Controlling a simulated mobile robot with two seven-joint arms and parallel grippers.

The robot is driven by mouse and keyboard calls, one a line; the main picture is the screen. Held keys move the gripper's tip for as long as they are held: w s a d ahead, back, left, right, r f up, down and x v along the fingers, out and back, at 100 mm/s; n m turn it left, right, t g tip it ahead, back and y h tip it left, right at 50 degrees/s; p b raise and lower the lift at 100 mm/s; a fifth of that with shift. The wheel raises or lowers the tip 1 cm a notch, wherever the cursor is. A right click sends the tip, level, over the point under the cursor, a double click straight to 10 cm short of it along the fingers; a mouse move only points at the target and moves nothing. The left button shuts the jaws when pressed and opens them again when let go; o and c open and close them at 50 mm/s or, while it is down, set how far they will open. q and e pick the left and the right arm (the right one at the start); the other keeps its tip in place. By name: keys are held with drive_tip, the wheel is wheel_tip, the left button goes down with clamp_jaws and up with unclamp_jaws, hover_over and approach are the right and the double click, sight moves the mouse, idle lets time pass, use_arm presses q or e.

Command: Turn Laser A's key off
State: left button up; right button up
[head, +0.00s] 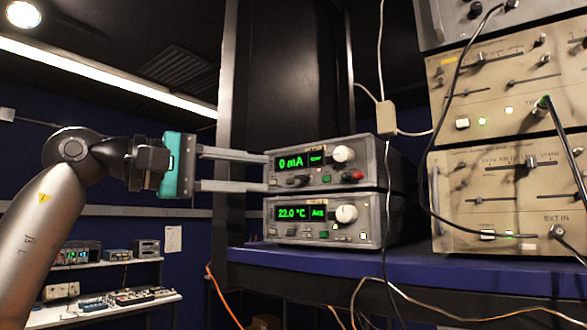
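Two stacked grey controller boxes stand on the dark blue shelf. The upper box (345,166) has a green display reading 0 mA, a white knob (344,154), and small buttons and a red connector along its lower edge. The lower box (370,217) reads 22.0 °C and has a similar white knob. I cannot read which box is Laser A, and no key can be made out clearly. My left gripper (267,172) has its two fingers apart, one above the other, with nothing visible between them. Its tips are at the left edge of the upper box's front; contact cannot be told.
Beige instruments (505,185) with sliders and cables are stacked at the right. Loose black, white and orange cables hang before the blue shelf (400,272). A dark upright post stands behind the boxes. A far bench (105,303) with small devices is at lower left.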

sight(297, 178)
use_arm(q)
drive_tip(key=p+x, duration=0.2)
drive_tip(key=x, duration=0.5)
drive_tip(key=shift+w+d, duration=0.2)
drive_tip(key=shift+d, duration=0.05)
drive_tip(key=shift+c, duration=0.3)
clamp_jaws()
